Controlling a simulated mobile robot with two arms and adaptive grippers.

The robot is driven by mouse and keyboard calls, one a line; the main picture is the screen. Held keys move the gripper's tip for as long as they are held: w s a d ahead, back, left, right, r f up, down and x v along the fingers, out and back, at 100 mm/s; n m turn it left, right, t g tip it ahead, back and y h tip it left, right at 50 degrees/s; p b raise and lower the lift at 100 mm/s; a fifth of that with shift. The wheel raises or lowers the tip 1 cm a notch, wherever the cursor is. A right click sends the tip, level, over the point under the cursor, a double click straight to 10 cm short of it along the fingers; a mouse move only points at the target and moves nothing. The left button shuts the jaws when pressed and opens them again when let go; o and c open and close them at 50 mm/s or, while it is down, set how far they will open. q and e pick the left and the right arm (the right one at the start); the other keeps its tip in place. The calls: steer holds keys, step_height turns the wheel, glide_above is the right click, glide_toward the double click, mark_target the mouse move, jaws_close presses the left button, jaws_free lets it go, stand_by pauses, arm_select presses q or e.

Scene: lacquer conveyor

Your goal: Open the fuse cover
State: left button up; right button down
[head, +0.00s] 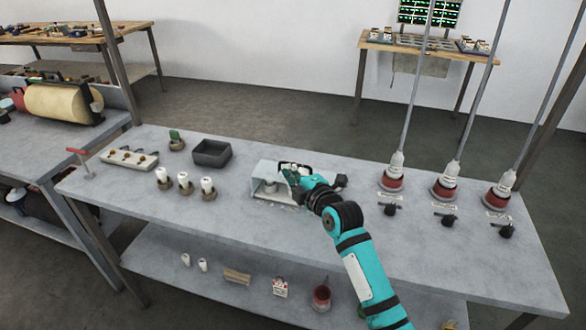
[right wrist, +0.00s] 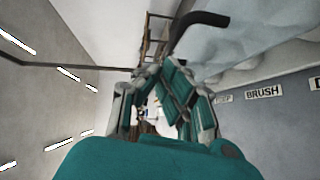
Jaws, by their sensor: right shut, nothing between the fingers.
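The fuse cover (head: 268,172) is a pale box-like cover at the middle of the grey bench, with a dark round part beneath its left side. My right arm reaches in from the lower right. My right gripper (head: 290,172) is at the cover's right side and hides part of it. In the right wrist view the right gripper's fingers (right wrist: 160,95) are shut and empty. A black bent handle (right wrist: 200,28) and a pale clear panel (right wrist: 250,35) show just beyond the fingers. I cannot tell whether the fingers touch the cover. My left gripper is not in view.
To the left stand a dark grey bin (head: 212,153), several white-topped fuses (head: 184,181) and a white strip (head: 130,158). To the right are red-based fittings on rods (head: 446,187) and black knobs (head: 449,220). The bench front is clear. A label (right wrist: 265,92) reads "BRUSH".

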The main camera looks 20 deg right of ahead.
steer(key=shift+w+d+f, duration=0.1)
steer(key=shift+w+d, duration=0.2)
steer(key=shift+w, duration=0.05)
